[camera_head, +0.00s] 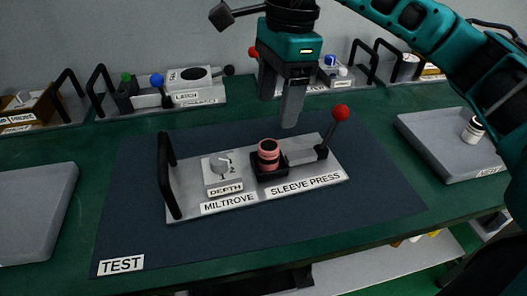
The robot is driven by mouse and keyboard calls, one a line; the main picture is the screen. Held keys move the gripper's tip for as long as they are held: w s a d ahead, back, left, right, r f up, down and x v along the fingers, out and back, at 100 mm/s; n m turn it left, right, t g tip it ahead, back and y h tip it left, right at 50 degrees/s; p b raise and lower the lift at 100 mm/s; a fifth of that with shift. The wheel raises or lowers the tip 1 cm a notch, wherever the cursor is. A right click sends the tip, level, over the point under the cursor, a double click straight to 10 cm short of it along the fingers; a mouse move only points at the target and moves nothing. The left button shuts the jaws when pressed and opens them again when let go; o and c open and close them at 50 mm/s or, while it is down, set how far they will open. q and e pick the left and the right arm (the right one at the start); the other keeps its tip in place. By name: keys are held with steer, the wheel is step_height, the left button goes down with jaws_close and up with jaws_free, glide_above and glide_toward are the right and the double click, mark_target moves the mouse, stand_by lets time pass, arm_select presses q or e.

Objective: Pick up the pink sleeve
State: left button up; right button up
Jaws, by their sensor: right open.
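The pink sleeve (268,155) is a short ring-shaped piece with a dark opening. It stands upright in a black holder (270,172) on the grey sleeve press plate (240,196). My right gripper (290,122) points down above and slightly right of the sleeve, apart from it. The gripper is seen side-on and nothing shows between its fingers. My left gripper is not in view.
On the same plate are a red-knobbed lever (340,113), a depth dial (221,168) and a black handle (168,175). A dark mat (130,220) lies beneath. Grey trays (35,210) stand left and right. More devices line the back.

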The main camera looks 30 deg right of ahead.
glide_above(269, 145)
steer(key=f, duration=0.3)
steer(key=s+f, duration=0.1)
steer(key=f, duration=0.1)
steer(key=shift+d+f, duration=0.1)
steer(key=shift+f, duration=0.05)
steer(key=shift+w+f, duration=0.25)
steer(key=shift+f, duration=1.15)
steer(key=shift+w+f, duration=0.2)
steer(key=shift+f, duration=1.15)
steer(key=shift+c, duration=0.2)
steer(key=c, duration=1.2)
steer(key=shift+r, duration=0.15)
